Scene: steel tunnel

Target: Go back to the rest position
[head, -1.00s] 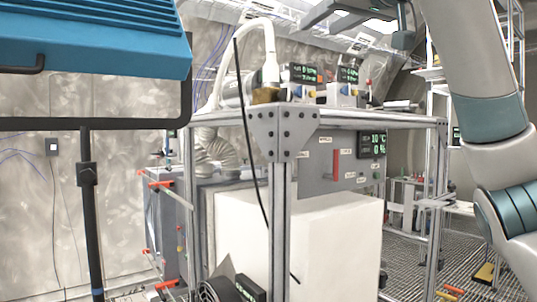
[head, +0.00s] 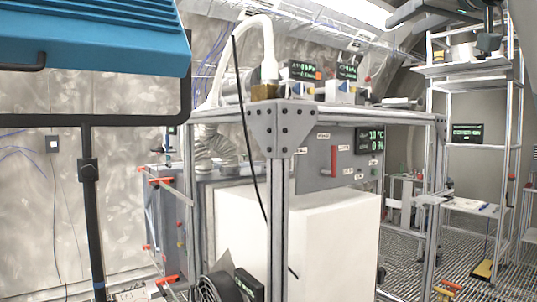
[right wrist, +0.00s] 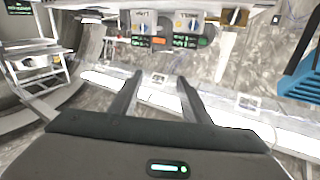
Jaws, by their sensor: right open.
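My right gripper shows in the right wrist view (right wrist: 158,92), with two dark fingers spread apart and nothing between them. In the head view, dark parts at the top right corner look like the right gripper and wrist, raised above the level of the frame's top and clear of it. Its fingertips are hard to make out there. My left gripper is not in view.
A metal frame (head: 279,215) holds a white box (head: 330,235), a grey panel (head: 320,170) and small instruments with green displays (head: 303,71). A blue louvred unit (head: 90,35) fills the upper left. Metal shelves (head: 470,70) stand at right over a grated floor (head: 400,265).

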